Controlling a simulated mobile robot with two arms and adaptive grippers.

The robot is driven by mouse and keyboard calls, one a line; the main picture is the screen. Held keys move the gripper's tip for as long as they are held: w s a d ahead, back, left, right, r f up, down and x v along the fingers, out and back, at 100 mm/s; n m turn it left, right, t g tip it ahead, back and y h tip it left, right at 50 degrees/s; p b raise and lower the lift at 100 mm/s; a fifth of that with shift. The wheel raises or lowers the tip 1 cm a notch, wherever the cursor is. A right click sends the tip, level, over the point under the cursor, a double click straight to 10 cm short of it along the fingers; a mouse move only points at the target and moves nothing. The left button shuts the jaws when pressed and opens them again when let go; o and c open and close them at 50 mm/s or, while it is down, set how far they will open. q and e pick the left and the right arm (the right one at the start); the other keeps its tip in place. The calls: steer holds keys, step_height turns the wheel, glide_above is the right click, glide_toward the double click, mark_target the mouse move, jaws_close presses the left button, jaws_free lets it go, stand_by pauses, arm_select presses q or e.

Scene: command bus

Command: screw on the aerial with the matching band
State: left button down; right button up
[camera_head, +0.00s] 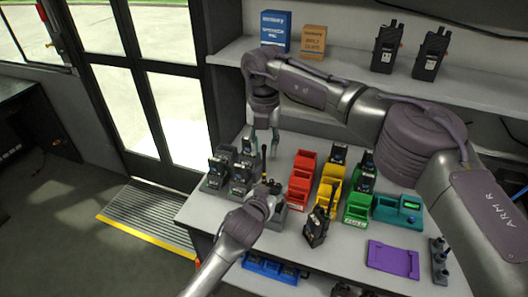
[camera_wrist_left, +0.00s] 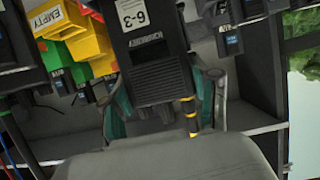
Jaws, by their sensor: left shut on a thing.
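My left gripper (camera_head: 268,188) is shut on a black radio (camera_wrist_left: 152,70) labelled 6-3, with a teal finger on each side of it in the left wrist view. A slim black aerial with yellow bands (camera_wrist_left: 190,112) stands at the radio's top corner; it also shows upright in the head view (camera_head: 263,160). Whether it is fully seated I cannot tell. My right gripper (camera_head: 263,142) points down over the aerial, its fingers apart on either side of the aerial's upper end. Most of the held radio is hidden by my left gripper in the head view.
Red (camera_head: 301,178), yellow (camera_head: 329,183) and green (camera_head: 356,208) bins stand right of my grippers. Another black radio (camera_head: 317,226) stands in front of them. Several radios sit at left (camera_head: 240,178). A purple tray (camera_head: 393,260) lies front right, with a small stand (camera_head: 439,262) beyond.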

steer(key=shift+r, duration=0.9)
steer(key=shift+o, duration=0.3)
steer(key=n, duration=0.2)
steer(key=r+n, duration=0.1)
steer(key=n, duration=0.1)
steer(key=r+n, duration=0.1)
steer(key=n, duration=0.1)
steer(key=shift+n, duration=0.3)
steer(key=n, duration=0.2)
steer(key=r+n, duration=0.1)
steer(key=n, duration=0.3)
steer(key=r+n, duration=0.1)
steer(key=shift+s+n, duration=0.1)
steer(key=shift+n, duration=0.3)
